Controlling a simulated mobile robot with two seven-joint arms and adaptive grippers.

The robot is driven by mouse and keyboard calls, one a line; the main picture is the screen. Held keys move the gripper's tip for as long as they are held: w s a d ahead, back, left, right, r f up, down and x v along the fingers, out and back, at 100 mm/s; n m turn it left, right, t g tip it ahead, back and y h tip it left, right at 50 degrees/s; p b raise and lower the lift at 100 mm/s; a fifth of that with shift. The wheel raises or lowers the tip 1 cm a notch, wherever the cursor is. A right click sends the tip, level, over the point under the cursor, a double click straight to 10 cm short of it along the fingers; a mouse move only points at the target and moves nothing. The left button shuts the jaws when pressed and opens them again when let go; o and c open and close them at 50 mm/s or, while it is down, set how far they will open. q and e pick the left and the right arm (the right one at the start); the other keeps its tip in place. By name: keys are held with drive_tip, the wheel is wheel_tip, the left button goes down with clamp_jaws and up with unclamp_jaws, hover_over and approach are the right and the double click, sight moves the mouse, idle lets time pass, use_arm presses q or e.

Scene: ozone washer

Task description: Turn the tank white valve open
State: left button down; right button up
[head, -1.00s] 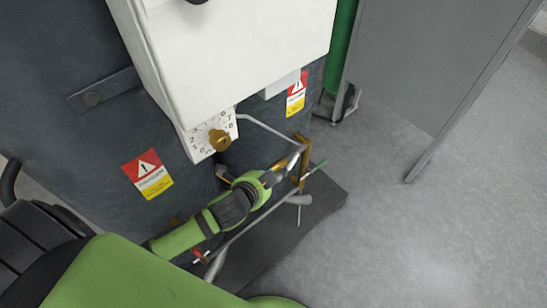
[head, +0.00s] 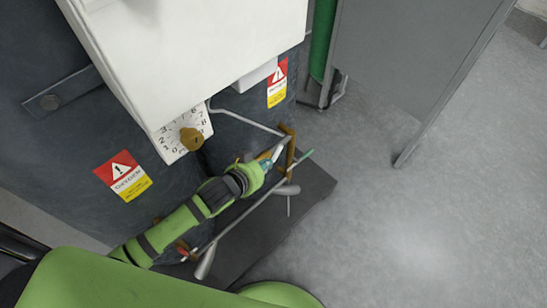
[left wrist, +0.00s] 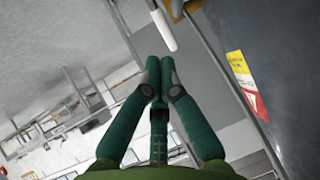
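A short white valve handle (head: 278,151) sits by a brass fitting (head: 291,148) low on the dark tank (head: 226,150). In the left wrist view the white handle (left wrist: 162,32) lies straight beyond my fingertips. My left gripper (head: 266,164) points at the handle from the lower left, close to its end. In the left wrist view its two fingers (left wrist: 160,62) are together with nothing visible between them. Whether the fingertips touch the handle I cannot tell. My right gripper is not in view.
A white box (head: 195,45) with a numbered dial and brass knob (head: 191,139) overhangs the tanks. A thin rod (head: 250,209) and grey pipes run near my left arm. A grey panel (head: 415,75) stands at right. The floor (head: 430,230) is clear at right.

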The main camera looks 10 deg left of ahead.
sight(275, 157)
use_arm(q)
drive_tip(key=x, duration=0.5)
drive_tip(key=shift+w+d+f, duration=0.15)
drive_tip(key=shift+w+f, duration=0.1)
drive_tip(key=shift+w, duration=0.05)
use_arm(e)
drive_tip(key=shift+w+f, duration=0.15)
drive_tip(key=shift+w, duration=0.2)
use_arm(q)
drive_tip(key=shift+w+r+p, duration=0.1)
drive_tip(key=shift+r+p, duration=0.1)
drive_tip(key=shift+p, duration=0.2)
drive_tip(key=shift+d+f+g, duration=0.1)
drive_tip(key=shift+f+g, duration=0.05)
drive_tip(key=shift+g, duration=0.15)
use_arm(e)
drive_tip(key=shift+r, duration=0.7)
use_arm(q)
drive_tip(key=shift+w, duration=0.1)
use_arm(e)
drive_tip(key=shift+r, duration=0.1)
